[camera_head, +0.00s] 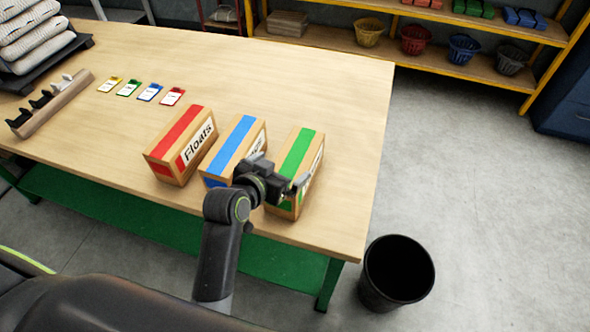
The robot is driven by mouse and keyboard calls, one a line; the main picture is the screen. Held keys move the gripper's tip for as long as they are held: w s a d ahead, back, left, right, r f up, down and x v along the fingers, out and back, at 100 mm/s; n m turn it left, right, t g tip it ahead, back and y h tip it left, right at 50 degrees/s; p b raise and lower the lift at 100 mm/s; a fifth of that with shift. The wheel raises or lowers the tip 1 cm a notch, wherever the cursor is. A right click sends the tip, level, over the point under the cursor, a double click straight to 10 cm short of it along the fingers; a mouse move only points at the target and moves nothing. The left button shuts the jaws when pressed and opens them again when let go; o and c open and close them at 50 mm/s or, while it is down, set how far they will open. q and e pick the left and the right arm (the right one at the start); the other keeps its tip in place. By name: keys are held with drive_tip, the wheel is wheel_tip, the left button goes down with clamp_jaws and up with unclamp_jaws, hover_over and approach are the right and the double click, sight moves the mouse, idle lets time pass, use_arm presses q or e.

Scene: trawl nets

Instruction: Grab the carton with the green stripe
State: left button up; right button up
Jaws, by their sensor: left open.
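The carton with the green stripe (297,151) stands on the wooden table near its right front corner. It is the rightmost of three cartons. My left gripper (281,173) is open at the near part of this carton and hides some of its near left side. One finger shows over the gap toward the blue-striped carton (233,143), the other over the green-striped carton. I cannot tell whether the fingers touch either carton. The gripper also covers part of the blue-striped carton's near right side. My right gripper is not in view.
A red-striped carton (182,142) labelled "Floats" stands left of the blue one. Several coloured cards (150,92) and a hook rack (50,104) lie farther left on the table (330,90). A black bin (398,272) stands on the floor by the right corner.

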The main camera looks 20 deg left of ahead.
sight(295, 158)
use_arm(q)
drive_tip(key=shift+p+x, duration=0.55)
drive_tip(key=shift+x, duration=2.35)
drive_tip(key=shift+s+d+f, duration=0.1)
drive_tip(key=shift+d+f, duration=0.05)
drive_tip(key=c, duration=1.8)
drive_tip(key=shift+c, duration=0.5)
